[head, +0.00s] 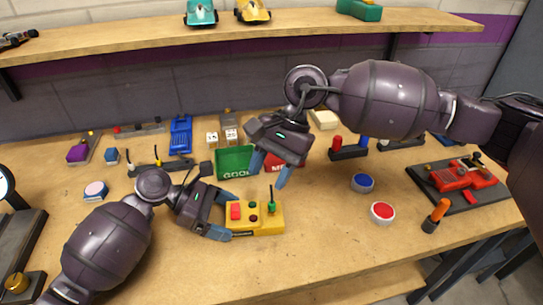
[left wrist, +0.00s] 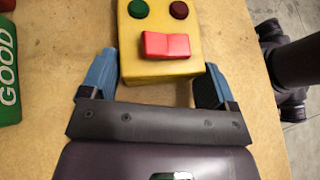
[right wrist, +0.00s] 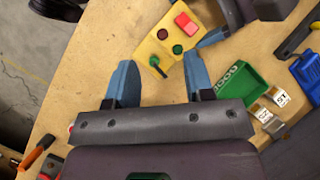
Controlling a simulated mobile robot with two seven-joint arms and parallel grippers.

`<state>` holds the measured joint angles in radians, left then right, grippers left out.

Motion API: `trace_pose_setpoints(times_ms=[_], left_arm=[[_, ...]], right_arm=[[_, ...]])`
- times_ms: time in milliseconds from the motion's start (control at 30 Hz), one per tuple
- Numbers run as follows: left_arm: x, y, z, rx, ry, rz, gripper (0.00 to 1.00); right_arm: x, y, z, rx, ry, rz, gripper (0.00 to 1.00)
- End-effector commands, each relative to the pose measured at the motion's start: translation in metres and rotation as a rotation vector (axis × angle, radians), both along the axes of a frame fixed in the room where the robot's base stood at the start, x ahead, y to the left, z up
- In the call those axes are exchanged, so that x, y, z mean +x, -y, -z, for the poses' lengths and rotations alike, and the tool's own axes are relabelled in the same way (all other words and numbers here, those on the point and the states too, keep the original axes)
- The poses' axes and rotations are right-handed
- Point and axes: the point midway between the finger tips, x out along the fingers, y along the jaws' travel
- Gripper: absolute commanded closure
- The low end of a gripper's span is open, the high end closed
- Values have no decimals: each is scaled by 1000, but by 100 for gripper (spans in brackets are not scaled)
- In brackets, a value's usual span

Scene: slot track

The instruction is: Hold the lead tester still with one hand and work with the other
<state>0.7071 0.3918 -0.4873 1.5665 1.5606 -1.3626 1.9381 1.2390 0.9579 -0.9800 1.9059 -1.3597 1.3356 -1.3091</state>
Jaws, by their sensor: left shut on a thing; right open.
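The lead tester is a yellow box (head: 265,224) on the front middle of the table, with a red rocker switch (head: 235,212), a green and a dark red round light and an upright green-and-black piece (head: 271,203) near its right end. My left gripper (head: 228,216) is shut on its left end; the left wrist view shows a blue finger on each side of the box (left wrist: 160,68). My right gripper (head: 268,174) is open and empty, above and behind the tester. In the right wrist view the tester (right wrist: 171,33) lies beyond its fingers.
A green GOOD bin (head: 233,162) stands behind the tester, with a red bin (head: 270,160) partly hidden by my right gripper. A blue button (head: 362,183), a red button (head: 382,212) and an orange-handled tool (head: 436,215) are to the right. A black tray (head: 490,200) holds a red car.

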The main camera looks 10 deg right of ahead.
Motion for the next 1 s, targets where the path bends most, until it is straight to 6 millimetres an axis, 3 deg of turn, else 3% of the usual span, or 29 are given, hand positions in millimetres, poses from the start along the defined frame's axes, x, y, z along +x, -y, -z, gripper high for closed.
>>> trace_pose_setpoints(times_ms=[300,600,767,1000], left_arm=[[0,0,0,0,0,0,39],[0,0,0,0,0,0,39],[0,0,0,0,0,0,39],[0,0,0,0,0,0,39]], right_arm=[[-1,0,-17,-294,243,-255,52],[3,3,-26,-411,333,-309,52],[3,4,-14,-416,333,-309,52],[2,4,23,-415,331,-308,52]])
